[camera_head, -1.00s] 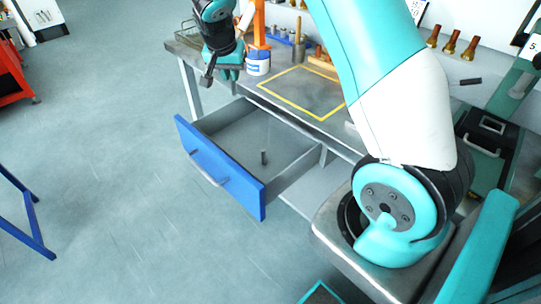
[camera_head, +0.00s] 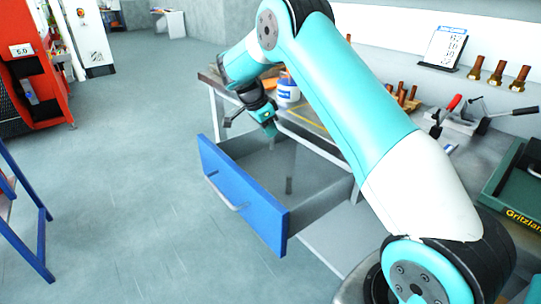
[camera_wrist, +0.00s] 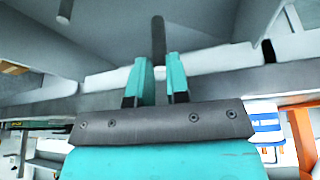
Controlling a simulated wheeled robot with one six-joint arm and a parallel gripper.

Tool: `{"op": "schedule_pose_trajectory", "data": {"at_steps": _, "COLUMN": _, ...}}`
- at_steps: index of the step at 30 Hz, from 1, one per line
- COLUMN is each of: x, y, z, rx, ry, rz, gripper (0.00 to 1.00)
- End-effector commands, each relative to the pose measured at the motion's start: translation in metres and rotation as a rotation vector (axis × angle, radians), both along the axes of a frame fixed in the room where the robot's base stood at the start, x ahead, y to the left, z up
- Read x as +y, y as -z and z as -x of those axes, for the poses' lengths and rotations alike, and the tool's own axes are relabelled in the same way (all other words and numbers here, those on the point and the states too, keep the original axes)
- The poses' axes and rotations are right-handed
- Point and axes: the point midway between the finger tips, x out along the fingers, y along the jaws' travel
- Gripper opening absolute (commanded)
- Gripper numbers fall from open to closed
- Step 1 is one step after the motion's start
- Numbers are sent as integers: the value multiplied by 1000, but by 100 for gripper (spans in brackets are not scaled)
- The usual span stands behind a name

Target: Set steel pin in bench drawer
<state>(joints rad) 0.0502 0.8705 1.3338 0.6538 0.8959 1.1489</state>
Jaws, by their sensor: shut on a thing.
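The bench drawer (camera_head: 241,197), with a blue front and grey walls, is pulled open below the bench. A small dark grey pin (camera_head: 289,185) stands upright on its floor. My gripper (camera_head: 270,128) is over the drawer's back-left area, close to the bench edge. In the wrist view its two teal fingers (camera_wrist: 158,61) are closed on a dark round steel pin (camera_wrist: 157,36), which juts out past the fingertips.
The bench top (camera_head: 308,112) carries a white and blue tub (camera_head: 287,91) near my gripper and several brass-coloured pieces (camera_head: 497,73) at the back. A dark green case (camera_head: 513,180) is at right. A red cabinet (camera_head: 38,80) stands at far left. Floor left of the drawer is clear.

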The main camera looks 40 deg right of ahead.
Motion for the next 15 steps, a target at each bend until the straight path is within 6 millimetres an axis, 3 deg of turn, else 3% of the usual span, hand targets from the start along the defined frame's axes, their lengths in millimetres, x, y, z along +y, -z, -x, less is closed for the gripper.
{"op": "schedule_pose_trajectory", "data": {"at_steps": 3, "x": 0, "y": 23, "z": 0, "rx": 2, "ry": 0, "rz": 0, "gripper": 0}}
{"op": "schedule_pose_trajectory", "data": {"at_steps": 11, "x": 0, "y": 45, "z": 0, "rx": 1, "ry": -1, "rz": 0, "gripper": 0}}
{"op": "schedule_pose_trajectory", "data": {"at_steps": 15, "x": -1, "y": 67, "z": 1, "rx": 4, "ry": -1, "rz": 0, "gripper": 0}}
